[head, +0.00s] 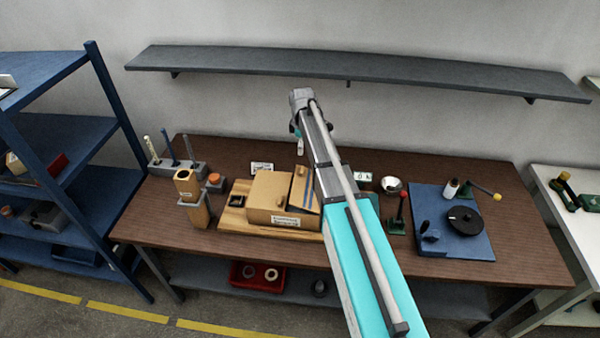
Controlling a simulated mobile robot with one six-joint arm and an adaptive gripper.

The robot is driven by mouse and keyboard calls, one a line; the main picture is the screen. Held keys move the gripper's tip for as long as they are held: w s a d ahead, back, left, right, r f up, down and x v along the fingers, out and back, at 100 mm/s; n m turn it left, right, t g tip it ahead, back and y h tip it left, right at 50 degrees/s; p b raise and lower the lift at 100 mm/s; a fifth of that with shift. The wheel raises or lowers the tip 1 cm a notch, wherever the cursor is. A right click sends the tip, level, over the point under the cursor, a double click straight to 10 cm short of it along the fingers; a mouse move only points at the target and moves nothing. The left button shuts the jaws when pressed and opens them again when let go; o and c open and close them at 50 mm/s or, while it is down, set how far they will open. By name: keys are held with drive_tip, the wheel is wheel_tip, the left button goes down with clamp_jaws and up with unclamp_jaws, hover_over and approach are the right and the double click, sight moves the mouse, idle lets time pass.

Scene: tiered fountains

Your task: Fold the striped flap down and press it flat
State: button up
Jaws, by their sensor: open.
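A cardboard box (268,196) with a white label on its front stands on a wooden board (236,218) on the brown table. At its right side is a tan flap (303,193) with dark blue stripes. It looks tilted rather than level, but its exact angle is hard to tell, and my arm covers part of its right side. My gripper (299,148) hangs beyond the bend of my arm, above and behind the box, apart from the flap. It is small and partly hidden here; it looks open and empty.
A tan upright holder (187,187) and a grey rack of tools (178,169) stand left of the box. Right of my arm are a white bowl (391,184) and a blue mat (425,196) with a black disc. A dark shelf (350,73) spans the wall above.

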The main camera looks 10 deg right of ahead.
sight(302, 169)
drive_tip(key=shift+f+b, duration=5.4)
drive_tip(key=shift+f, duration=0.25)
drive_tip(key=c, duration=1.3)
drive_tip(key=shift+w+a+f+b, duration=0.15)
drive_tip(key=shift+a+f+b, duration=0.2)
drive_tip(key=shift+f+b, duration=0.4)
drive_tip(key=shift+w+a+f+b, duration=0.1)
drive_tip(key=shift+a+f+b, duration=0.2)
drive_tip(key=shift+f+b, duration=0.45)
drive_tip(key=shift+c, duration=0.2)
